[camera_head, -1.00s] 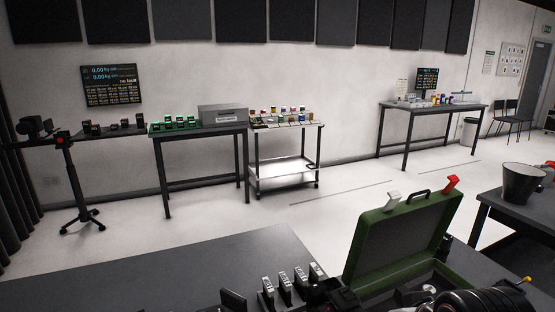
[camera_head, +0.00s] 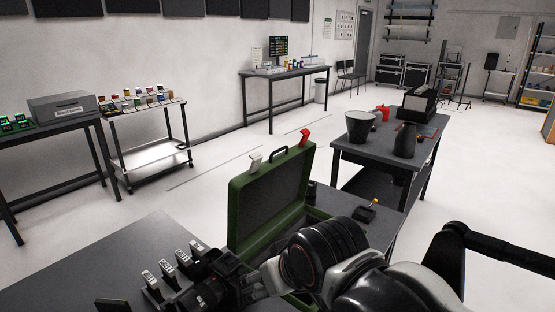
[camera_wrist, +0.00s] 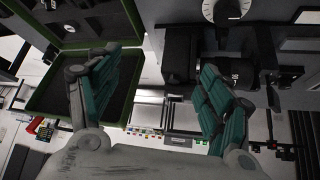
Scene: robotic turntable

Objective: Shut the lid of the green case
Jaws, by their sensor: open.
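The green case stands open on the dark bench in front of me. Its lid (camera_head: 270,200) is raised, with a dark inside, a black handle, a white latch (camera_head: 255,162) and a red latch (camera_head: 305,136) on its top edge. My arm hides much of the case's lower half (camera_head: 302,298).
Black devices with silver tops (camera_head: 168,270) stand on the bench (camera_head: 90,275) left of the case. A second table (camera_head: 385,150) beyond the case holds a dark bucket (camera_head: 360,126) and a dark vase (camera_head: 404,141). The floor behind the lid is clear.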

